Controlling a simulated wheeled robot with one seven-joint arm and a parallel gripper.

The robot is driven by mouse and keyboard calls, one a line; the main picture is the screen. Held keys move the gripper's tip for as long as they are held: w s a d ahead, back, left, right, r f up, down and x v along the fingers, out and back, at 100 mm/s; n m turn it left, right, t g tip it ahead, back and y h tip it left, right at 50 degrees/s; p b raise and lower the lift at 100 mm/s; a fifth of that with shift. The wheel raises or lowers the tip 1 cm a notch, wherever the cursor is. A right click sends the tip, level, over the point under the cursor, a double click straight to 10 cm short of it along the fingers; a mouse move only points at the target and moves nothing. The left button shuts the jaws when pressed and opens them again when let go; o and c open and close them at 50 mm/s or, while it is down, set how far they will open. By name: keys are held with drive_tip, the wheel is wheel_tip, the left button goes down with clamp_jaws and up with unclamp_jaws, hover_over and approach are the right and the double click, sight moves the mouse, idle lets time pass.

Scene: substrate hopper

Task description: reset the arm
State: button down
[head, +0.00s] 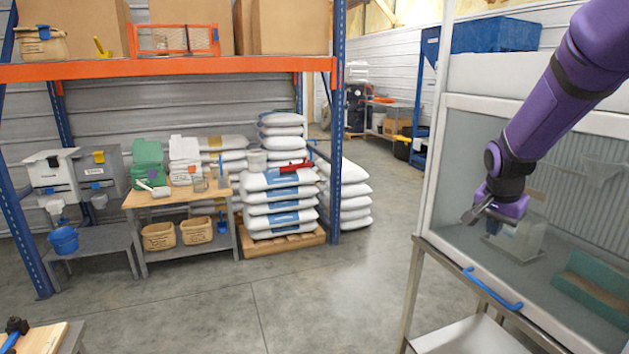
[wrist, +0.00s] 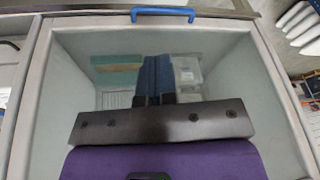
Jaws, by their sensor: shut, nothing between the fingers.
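My gripper (head: 472,214) is at the end of my purple arm, at the right of the head view. Its grey fingers point down and to the left, shut and empty. It hangs in front of the clear-fronted cabinet (head: 432,180), apart from the blue handle (head: 492,289) on its lower edge. In the wrist view, the dark bar of my gripper crosses the lower middle, with the cabinet's clear pane beyond it. The blue handle (wrist: 162,15) shows at the top of that view.
A small wooden bench (head: 130,201) stands left of stacked white sacks (head: 280,207) under an orange and blue rack (head: 170,67). Two grey hoppers (head: 52,174) stand at the far left, with a blue bucket (head: 63,240) below. The middle floor is clear.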

drive_tip(key=s+a+r+n+t+y, duration=0.1)
drive_tip(key=s+a+r+n, duration=0.2)
drive_tip(key=s+r, duration=0.35)
drive_tip(key=s+a+r+n+y, duration=0.1)
drive_tip(key=s+a+r+n, duration=0.15)
drive_tip(key=s+r, duration=0.4)
drive_tip(key=s+a+n, duration=0.2)
drive_tip(key=s, duration=0.6)
drive_tip(key=s+a+n+t, duration=0.1)
drive_tip(key=s+a+n, duration=0.1)
drive_tip(key=s, duration=0.7)
drive_tip(key=shift+s+a+r+n, duration=0.3)
drive_tip(key=shift+n, duration=0.25)
drive_tip(key=shift+d, duration=0.1)
